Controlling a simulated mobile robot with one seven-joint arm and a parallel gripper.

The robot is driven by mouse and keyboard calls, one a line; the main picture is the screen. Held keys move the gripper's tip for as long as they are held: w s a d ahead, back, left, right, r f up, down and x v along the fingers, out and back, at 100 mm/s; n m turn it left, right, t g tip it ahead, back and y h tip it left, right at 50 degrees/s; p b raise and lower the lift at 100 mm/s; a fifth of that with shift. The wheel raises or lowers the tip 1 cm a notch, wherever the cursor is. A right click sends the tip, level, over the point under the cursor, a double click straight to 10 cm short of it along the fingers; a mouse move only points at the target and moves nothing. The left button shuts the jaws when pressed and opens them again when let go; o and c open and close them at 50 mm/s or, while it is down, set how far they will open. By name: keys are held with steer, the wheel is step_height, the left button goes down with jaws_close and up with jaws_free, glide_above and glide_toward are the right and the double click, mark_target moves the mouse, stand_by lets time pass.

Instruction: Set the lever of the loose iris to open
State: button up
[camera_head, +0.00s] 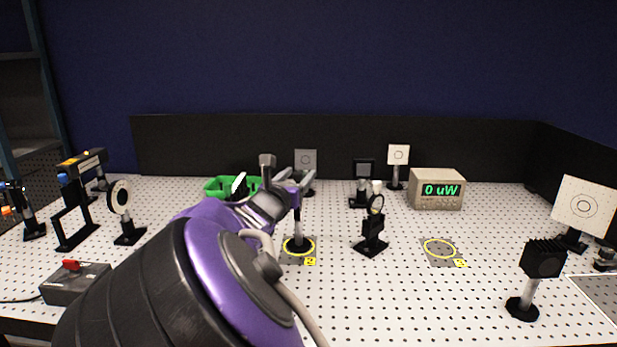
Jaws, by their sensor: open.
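A slim silver post (297,222) on a round black base stands upright inside a yellow ring marker near the middle of the table. It appears to carry the loose iris. Its top is at my gripper and largely covered by it, so the iris opening and its lever cannot be made out. My gripper (287,182) is open, with its fingers at the top of this post. I cannot tell whether a finger touches it. My purple and black arm reaches in from the lower left.
A dark mount (373,226) stands just right of the post. An empty yellow ring (439,249) lies farther right. A green tray (215,188) sits behind my gripper. A meter (437,189) reads "0 uW". A black-finned block (541,260) stands at front right.

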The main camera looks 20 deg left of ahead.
jaws_close()
stand_by(1.4)
